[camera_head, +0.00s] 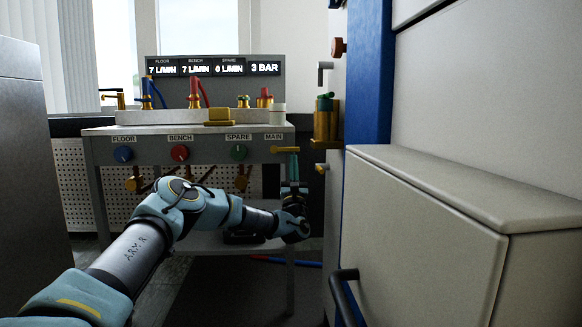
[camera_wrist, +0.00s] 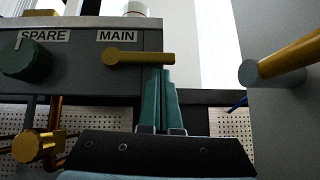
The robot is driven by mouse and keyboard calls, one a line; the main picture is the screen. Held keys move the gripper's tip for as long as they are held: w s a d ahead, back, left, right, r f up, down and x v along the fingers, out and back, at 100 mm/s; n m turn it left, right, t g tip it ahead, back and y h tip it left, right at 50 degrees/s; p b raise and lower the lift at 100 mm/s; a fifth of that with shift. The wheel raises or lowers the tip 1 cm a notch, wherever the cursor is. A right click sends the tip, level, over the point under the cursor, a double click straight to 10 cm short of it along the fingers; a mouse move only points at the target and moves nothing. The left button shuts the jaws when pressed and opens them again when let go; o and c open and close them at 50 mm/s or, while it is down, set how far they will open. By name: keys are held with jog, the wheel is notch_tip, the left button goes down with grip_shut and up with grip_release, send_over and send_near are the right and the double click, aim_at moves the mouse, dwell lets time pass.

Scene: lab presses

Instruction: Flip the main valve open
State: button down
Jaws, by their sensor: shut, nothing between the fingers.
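The main valve is a brass lever (camera_wrist: 138,57) lying horizontal on the grey panel under the MAIN label. It also shows in the head view (camera_head: 285,150) at the right end of the bench front. My gripper (camera_wrist: 161,72) has its teal fingers together and empty, pointing up. In the wrist view the fingertips are just below the right half of the lever; whether they touch it I cannot tell. In the head view my gripper (camera_head: 291,160) is right below the lever.
A green SPARE knob (camera_wrist: 27,60) is left of the lever. A brass handle (camera_wrist: 285,60) juts from the wall at right. The head view shows a red BENCH knob (camera_head: 180,153), a blue FLOOR knob (camera_head: 123,154), a gauge display (camera_head: 214,68) and a beige cabinet (camera_head: 430,230) at right.

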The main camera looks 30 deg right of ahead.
jog(key=w+d+f+p+v, duration=0.1)
jog(key=f+p+v, duration=0.1)
jog(key=v, duration=1)
jog(key=a+m+g+y+p, duration=0.6)
jog(key=a+m+g, duration=1)
jog(key=a+m, duration=0.95)
jog(key=s+a+r+m+g+y+p, duration=0.2)
jog(key=s+a+g+y, duration=0.1)
jog(key=s+a, duration=0.85)
jog(key=s+a+r+m+g+y+p, duration=0.1)
jog(key=s+a+r+m+g+y, duration=0.2)
jog(key=s+a, duration=0.8)
jog(key=a+r+p, duration=0.1)
jog(key=r+p, duration=1.7)
jog(key=p, duration=0.1)
jog(key=w+a+r+p, duration=0.1)
jog(key=a+r+p, duration=0.1)
jog(key=r+p, duration=1.7)
jog(key=shift+w+a+y, duration=0.2)
jog(key=shift+w+y, duration=0.15)
jog(key=shift+y, duration=0.05)
